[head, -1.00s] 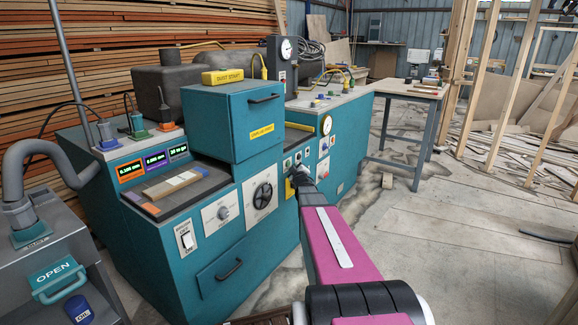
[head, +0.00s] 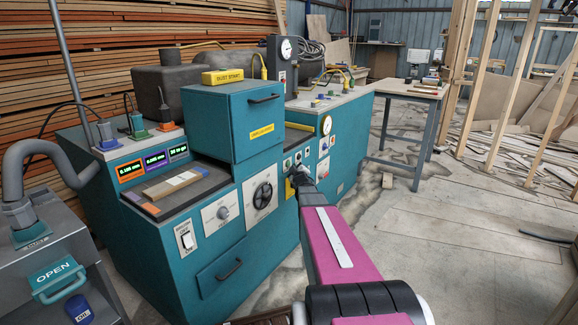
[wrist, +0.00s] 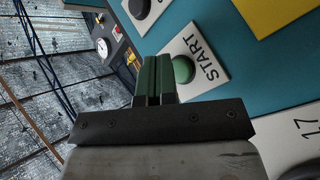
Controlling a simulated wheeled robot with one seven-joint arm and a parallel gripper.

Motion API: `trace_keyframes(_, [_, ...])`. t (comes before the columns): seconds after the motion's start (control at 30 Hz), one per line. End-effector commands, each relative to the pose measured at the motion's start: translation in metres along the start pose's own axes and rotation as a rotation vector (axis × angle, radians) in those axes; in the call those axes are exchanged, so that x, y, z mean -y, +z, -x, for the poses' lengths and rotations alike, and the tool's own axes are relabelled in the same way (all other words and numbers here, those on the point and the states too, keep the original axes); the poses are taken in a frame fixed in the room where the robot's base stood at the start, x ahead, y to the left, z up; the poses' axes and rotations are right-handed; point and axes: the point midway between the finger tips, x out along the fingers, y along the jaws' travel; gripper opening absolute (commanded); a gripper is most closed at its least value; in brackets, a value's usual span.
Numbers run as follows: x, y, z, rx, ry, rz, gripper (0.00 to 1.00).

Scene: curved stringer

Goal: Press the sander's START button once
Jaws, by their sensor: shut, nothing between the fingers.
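The teal sander (head: 270,207) stands in the middle of the head view, with small controls on its front panel. In the wrist view the green round START button (wrist: 183,69) sits on a white plate marked START. My gripper (wrist: 152,62) is shut and empty, with its fingertips just left of the button in that view. I cannot tell whether they touch it. In the head view my gripper (head: 299,173) is at the sander's front panel, and my arm hides part of the panel there.
A dark button (wrist: 140,8) on a white plate and a yellow plate (wrist: 275,12) are near START. A large dial (head: 262,194) and a drawer handle (head: 229,270) are on the sander's front. A worktable (head: 412,92) stands behind. The floor to the right is mostly clear.

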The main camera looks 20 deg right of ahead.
Motion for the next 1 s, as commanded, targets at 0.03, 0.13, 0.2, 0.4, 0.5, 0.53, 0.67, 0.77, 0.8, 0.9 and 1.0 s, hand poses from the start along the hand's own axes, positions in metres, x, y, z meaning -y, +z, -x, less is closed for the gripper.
trace_keyframes(0.03, [0.0, 0.0, 0.0, 0.0, 0.0, 0.0, 0.0])
trace_keyframes(0.13, [0.0, 0.0, 0.0, 0.0, 0.0, 0.0, 0.0])
trace_keyframes(0.2, [0.0, 0.0, 0.0, 0.0, 0.0, 0.0, 0.0])
trace_keyframes(0.4, [0.0, 0.0, 0.0, 0.0, 0.0, 0.0, 0.0])
trace_keyframes(0.5, [0.0, 0.0, 0.0, 0.0, 0.0, 0.0, 0.0])
trace_keyframes(0.53, [0.0001, 0.0, -0.0001, 0.0, 0.0, 0.0, 0.0])
trace_keyframes(0.67, [0.0011, -0.001, -0.0016, 0.0, 0.0, 0.0, 0.0])
trace_keyframes(0.77, [0.0026, -0.0026, -0.004, 0.0, 0.0, -0.001, 0.0])
trace_keyframes(0.8, [0.0033, -0.0033, -0.005, 0.0, 0.0, -0.001, 0.0])
trace_keyframes(0.9, [0.0044, -0.0045, -0.0062, 0.0, 0.0, -0.001, 0.0])
trace_keyframes(1.0, [0.0043, -0.0045, -0.006, 0.0, 0.0, 0.0, 0.0])
